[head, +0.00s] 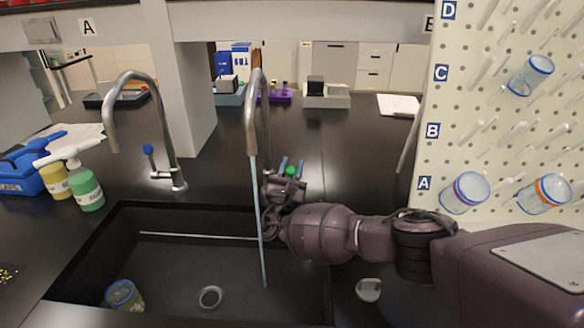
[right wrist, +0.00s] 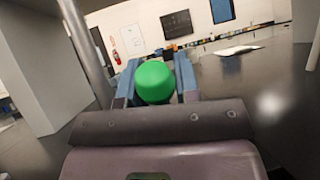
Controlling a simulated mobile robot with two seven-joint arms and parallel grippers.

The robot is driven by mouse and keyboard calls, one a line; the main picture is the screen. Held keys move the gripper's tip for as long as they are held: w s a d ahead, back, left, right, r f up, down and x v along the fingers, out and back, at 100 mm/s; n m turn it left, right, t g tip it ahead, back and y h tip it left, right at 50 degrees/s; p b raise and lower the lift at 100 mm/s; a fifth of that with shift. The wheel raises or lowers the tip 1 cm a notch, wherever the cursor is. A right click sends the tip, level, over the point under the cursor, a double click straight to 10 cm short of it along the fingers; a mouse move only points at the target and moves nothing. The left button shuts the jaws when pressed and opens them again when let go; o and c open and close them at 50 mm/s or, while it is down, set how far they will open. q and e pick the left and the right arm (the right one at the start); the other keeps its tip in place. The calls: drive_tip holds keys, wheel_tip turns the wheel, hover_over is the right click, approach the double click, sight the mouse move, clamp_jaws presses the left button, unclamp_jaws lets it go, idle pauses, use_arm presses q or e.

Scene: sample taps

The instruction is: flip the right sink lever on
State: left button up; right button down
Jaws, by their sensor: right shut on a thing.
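The right tap (head: 268,115) is a grey gooseneck behind the black sink (head: 200,285). A thin bluish stream runs from its spout down into the sink. Its lever has a green knob (head: 291,171), which also shows large in the right wrist view (right wrist: 154,82). My right gripper (head: 291,168) reaches in from the right, with its two blue fingers on either side of the green knob, shut on it. The gripper body hides the lever's stem and the tap's base. The left tap (head: 160,110) has a blue-knobbed lever (head: 148,150) and no stream. My left gripper is not in view.
A jar (head: 124,295) lies in the sink near the drain (head: 210,297). Spray bottles (head: 84,180) and a blue caddy (head: 22,165) stand at the left. A pegboard (head: 480,110) with jars rises at the right. The counter behind the taps is mostly clear.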

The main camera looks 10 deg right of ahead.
drive_tip(key=c, duration=0.8)
unclamp_jaws()
drive_tip(key=shift+c, duration=0.2)
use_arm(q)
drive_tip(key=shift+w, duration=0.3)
use_arm(e)
drive_tip(key=shift+s+f, duration=0.1)
drive_tip(key=v, duration=0.1)
drive_tip(key=p+v, duration=0.1)
drive_tip(key=v, duration=0.1)
drive_tip(key=shift+s+a+r, duration=0.15)
drive_tip(key=shift+s+r, duration=0.05)
drive_tip(key=shift+r, duration=0.05)
use_arm(q)
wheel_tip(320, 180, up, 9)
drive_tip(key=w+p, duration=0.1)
drive_tip(key=p, duration=0.5)
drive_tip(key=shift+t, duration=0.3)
use_arm(e)
drive_tip(key=s+a, duration=0.4)
drive_tip(key=s, duration=0.6)
drive_tip(key=shift+a+f, duration=0.2)
drive_tip(key=shift+a, duration=0.2)
